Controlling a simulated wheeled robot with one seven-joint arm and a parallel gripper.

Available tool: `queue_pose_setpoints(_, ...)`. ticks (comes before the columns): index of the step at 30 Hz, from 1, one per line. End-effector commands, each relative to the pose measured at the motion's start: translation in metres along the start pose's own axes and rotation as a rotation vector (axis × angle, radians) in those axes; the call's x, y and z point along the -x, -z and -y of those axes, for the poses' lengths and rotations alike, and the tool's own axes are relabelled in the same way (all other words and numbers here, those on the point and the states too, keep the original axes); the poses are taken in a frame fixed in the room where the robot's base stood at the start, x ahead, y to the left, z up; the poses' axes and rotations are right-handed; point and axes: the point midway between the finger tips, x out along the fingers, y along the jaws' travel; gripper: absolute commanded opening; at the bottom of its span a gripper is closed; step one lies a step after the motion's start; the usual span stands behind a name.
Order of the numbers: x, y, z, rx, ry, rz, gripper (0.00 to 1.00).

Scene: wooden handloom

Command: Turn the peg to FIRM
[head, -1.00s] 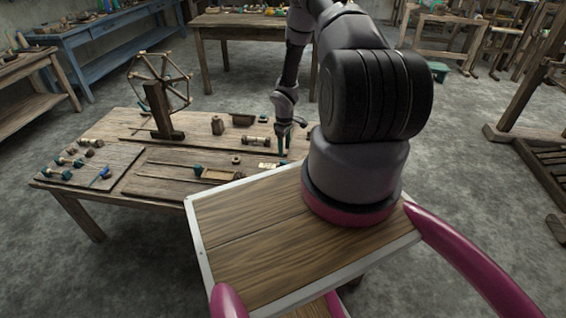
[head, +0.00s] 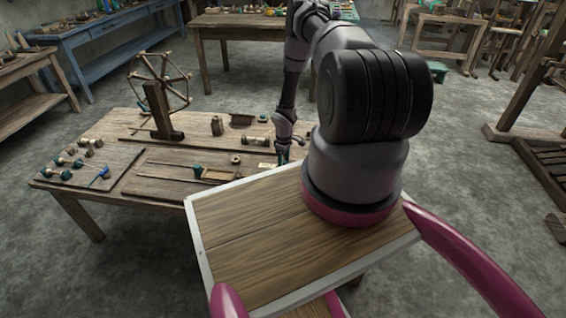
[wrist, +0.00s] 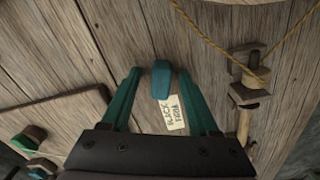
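A small teal peg (wrist: 162,80) stands on the wooden board in the wrist view, its long side running up and down the picture. A cream paper tag (wrist: 173,114) with two short printed words, the lower reading like FIRM, lies just below it; the tag also shows in the head view (head: 266,165). My gripper (wrist: 158,73) has its two teal fingers spread on either side of the peg, with a gap on each side. In the head view my gripper (head: 283,157) is low over the right part of the table, and the peg cannot be made out.
A yellow cord (wrist: 225,50) runs to a wooden piece (wrist: 248,90) right of the peg. The low table (head: 80,205) also bears a spoked wheel (head: 160,82), a small tray (head: 218,175) and a board with teal-ended tools (head: 85,165).

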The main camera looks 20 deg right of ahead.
Motion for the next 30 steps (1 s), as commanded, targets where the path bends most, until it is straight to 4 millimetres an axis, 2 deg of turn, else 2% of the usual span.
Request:
queue_pose_setpoints(2,-0.0016,-0.0007,0.0016,0.0,0.002,0.001,0.57)
queue_pose_setpoints(4,-0.0017,-0.0008,0.0016,0.0,0.002,0.001,0.3)
queue_pose_setpoints(5,-0.0017,-0.0009,0.0016,0.0,0.002,0.001,0.26)
queue_pose_setpoints(7,-0.0019,-0.0011,0.0016,0.0,0.002,0.001,0.0)
queue_pose_setpoints(15,-0.0024,-0.0022,0.0018,0.044,0.004,0.003,0.0)
queue_pose_setpoints(24,-0.003,-0.0033,0.002,0.568,0.005,0.003,0.0)
queue_pose_setpoints(30,-0.0032,-0.0043,0.0016,0.703,0.006,0.005,0.0)
